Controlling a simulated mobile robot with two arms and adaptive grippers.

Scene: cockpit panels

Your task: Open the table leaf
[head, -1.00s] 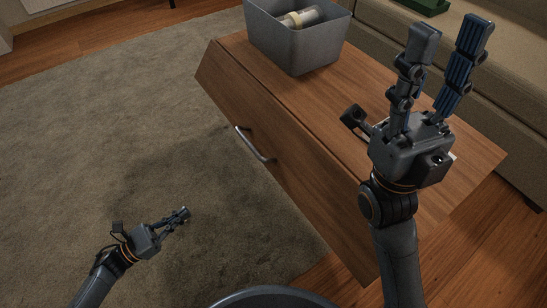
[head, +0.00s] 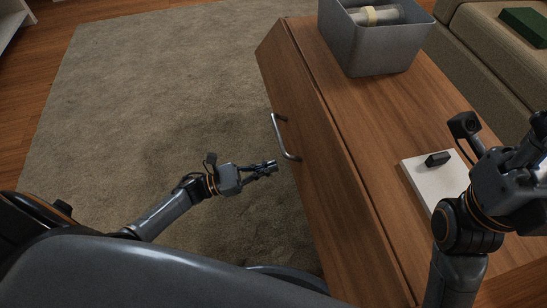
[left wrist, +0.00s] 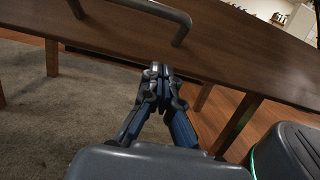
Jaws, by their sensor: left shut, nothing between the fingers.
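The wooden table (head: 385,130) has a leaf (head: 310,150) on its left side, sloping down from a long seam. A curved metal handle (head: 284,138) is fixed to the leaf. My left gripper (head: 274,166) is shut and empty, just left of the handle's near end, apart from it. In the left wrist view, the shut fingertips (left wrist: 160,70) point toward the leaf (left wrist: 120,38), below the handle (left wrist: 182,28). My right gripper (head: 535,150) is over the table's right side, its fingers partly cut off by the picture edge.
A grey bin (head: 372,45) with rolled items stands at the table's far end. A white board (head: 432,178) with a small dark block (head: 437,159) lies near my right gripper. A sofa (head: 480,60) stands behind the table. The carpet (head: 150,110) left of the leaf is clear.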

